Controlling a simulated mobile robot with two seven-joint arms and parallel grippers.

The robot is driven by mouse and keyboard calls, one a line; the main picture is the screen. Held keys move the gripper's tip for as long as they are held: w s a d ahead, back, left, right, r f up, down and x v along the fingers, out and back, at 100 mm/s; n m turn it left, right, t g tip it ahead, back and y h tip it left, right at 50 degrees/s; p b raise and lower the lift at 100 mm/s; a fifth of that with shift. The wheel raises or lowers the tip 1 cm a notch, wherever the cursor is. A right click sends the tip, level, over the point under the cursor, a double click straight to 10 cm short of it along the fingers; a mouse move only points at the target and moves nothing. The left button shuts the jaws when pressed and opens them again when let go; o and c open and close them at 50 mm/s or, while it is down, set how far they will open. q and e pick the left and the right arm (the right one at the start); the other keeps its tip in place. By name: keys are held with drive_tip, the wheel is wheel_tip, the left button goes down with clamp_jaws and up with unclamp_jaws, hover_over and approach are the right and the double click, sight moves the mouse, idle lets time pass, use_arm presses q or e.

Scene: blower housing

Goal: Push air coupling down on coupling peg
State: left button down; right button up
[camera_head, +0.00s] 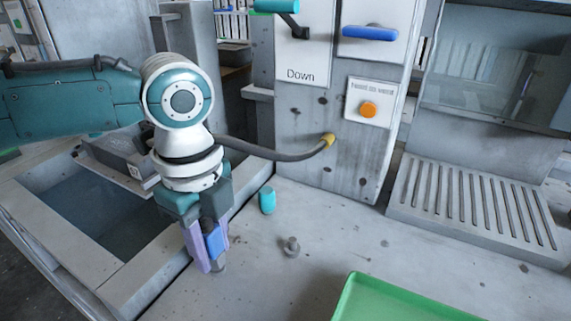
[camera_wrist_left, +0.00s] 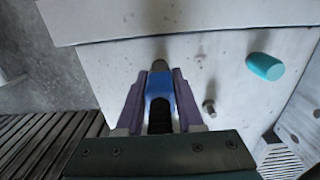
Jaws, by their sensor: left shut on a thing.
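The air coupling (camera_head: 214,243), a blue collar, is between the purple fingers of my left gripper (camera_head: 207,262), which is shut on it. In the left wrist view the blue coupling (camera_wrist_left: 159,85) shows between the fingers, with a dark ribbed part on the near side. A short grey cylindrical end (camera_head: 218,267) shows just below the coupling; I cannot tell whether it is the coupling's own tip or a peg under it. A separate short grey peg (camera_head: 291,247) stands on the worktop, right of the gripper and apart from it. My right gripper is not in view.
A teal cylinder (camera_head: 267,201) stands on the worktop behind the gripper. A green tray (camera_head: 345,301) is at the front. A dark hose (camera_head: 285,155) runs from a yellow fitting (camera_head: 328,140) behind my wrist. A sunken basin (camera_head: 75,262) lies left. A slotted grey stand (camera_head: 480,208) is right.

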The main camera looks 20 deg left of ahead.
use_arm(q)
drive_tip(key=shift+f, duration=0.3)
idle(0.5)
drive_tip(key=shift+c, duration=2.3)
unclamp_jaws()
wheel_tip(320, 180, up, 10)
drive_tip(key=shift+f+p, duration=0.1)
drive_tip(key=shift+p, duration=0.8)
